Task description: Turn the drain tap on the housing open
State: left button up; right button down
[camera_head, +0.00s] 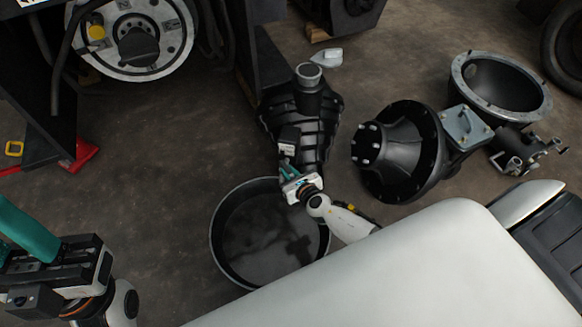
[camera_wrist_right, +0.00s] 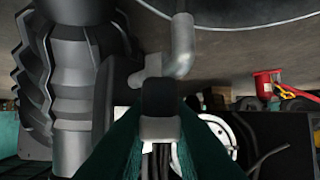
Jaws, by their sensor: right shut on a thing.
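The black ribbed housing (camera_head: 305,112) with a round grey top stands on the floor, and its ribbed side (camera_wrist_right: 65,85) fills the left of the right wrist view. The drain tap has a bent grey metal pipe (camera_wrist_right: 182,45) and a dark handle (camera_wrist_right: 160,97). My right gripper (camera_head: 287,170) is at the housing's lower end. In the wrist view its teal fingers (camera_wrist_right: 160,130) close on the tap handle. The fingers and handle hide part of the tap body. My left gripper (camera_head: 24,228) is at the left edge, away from the housing; its finger gap is unclear.
A round dark pan (camera_head: 216,248) lies on the floor below my right gripper. Black bell-shaped castings (camera_head: 400,150) stand to the right. The forklift body with a round hub (camera_head: 140,45) is at upper left. Bare floor lies left of the pan.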

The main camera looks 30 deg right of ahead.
jog(key=shift+a+r+m+h+p, duration=0.2)
jog(key=shift+a+m+h+p, duration=0.1)
jog(key=shift+m+p, duration=0.1)
jog(key=shift+a+m+h, duration=0.15)
jog(key=shift+m+h, duration=0.25)
jog(key=shift+h, duration=0.2)
jog(key=shift+w+a+f+m+g+h+b, duration=0.15)
jog(key=shift+a+m+g+h, duration=0.3)
jog(key=shift+m+h, duration=0.65)
jog(key=shift+w+a+m+g+h+b, duration=0.2)
jog(key=shift+m+g+h, duration=0.4)
jog(key=shift+m+h, duration=0.5)
jog(key=shift+w+a+f+m+g+h+b, duration=0.2)
jog(key=shift+m+g+h, duration=0.35)
jog(key=shift+m+h, duration=0.55)
jog(key=shift+s+r+h, duration=0.1)
jog(key=shift+r+h, duration=0.05)
jog(key=shift+h, duration=0.15)
jog(key=c, duration=1.4)
grip_release()
